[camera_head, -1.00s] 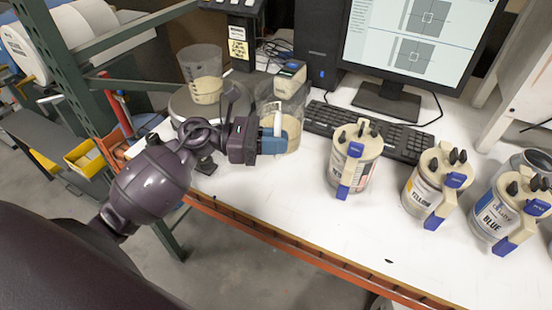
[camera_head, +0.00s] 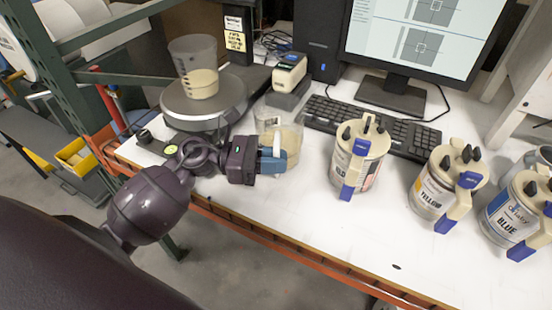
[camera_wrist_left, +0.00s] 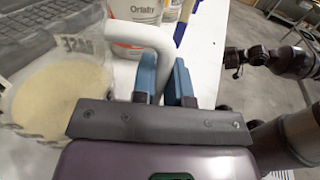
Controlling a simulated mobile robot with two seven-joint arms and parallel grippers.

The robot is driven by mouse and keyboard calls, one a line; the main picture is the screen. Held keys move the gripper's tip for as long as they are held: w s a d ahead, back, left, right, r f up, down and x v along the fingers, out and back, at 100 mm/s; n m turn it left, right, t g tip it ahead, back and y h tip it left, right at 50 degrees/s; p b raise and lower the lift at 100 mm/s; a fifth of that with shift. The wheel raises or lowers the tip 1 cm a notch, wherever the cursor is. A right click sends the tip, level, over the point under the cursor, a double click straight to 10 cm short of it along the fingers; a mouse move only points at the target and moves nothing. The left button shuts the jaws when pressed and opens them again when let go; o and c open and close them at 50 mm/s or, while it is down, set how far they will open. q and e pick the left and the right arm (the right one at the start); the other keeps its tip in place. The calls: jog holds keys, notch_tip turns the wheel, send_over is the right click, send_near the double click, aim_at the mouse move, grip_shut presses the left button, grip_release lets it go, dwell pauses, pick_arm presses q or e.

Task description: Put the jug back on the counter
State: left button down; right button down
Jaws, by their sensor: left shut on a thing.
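The jug (camera_head: 283,126) is a clear container with pale beige contents, beside the scale at the counter's front left in the head view. In the left wrist view the jug (camera_wrist_left: 55,92) fills the left side, with reversed "BASE" lettering. My left gripper (camera_head: 276,160) is shut on the jug's pale handle (camera_wrist_left: 150,45), between its blue fingers. The jug looks upright and low at the white counter (camera_head: 310,205); I cannot tell whether its base touches. A purple arm, seemingly my right one, shows in the left wrist view; its gripper (camera_wrist_left: 236,62) is too small to read.
A measuring cup (camera_head: 196,68) with beige contents stands on the round scale (camera_head: 230,100). Behind the jug are a small device (camera_head: 289,72) and the keyboard (camera_head: 375,130). Lidded cans stand to the right, the RED one (camera_head: 355,165) nearest. The front counter between has free room.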

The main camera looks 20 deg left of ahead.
pick_arm(q)
jog(key=shift+f, duration=0.1)
jog(key=c, duration=1.1)
grip_release()
jog(key=shift+c, duration=0.2)
jog(key=shift+a+r, duration=0.1)
jog(key=shift+r, duration=0.1)
jog(key=b+v, duration=0.2)
jog(key=v, duration=0.9)
jog(key=shift+f, duration=0.2)
jog(key=shift+s+a+r, duration=0.1)
jog(key=shift+a, duration=0.3)
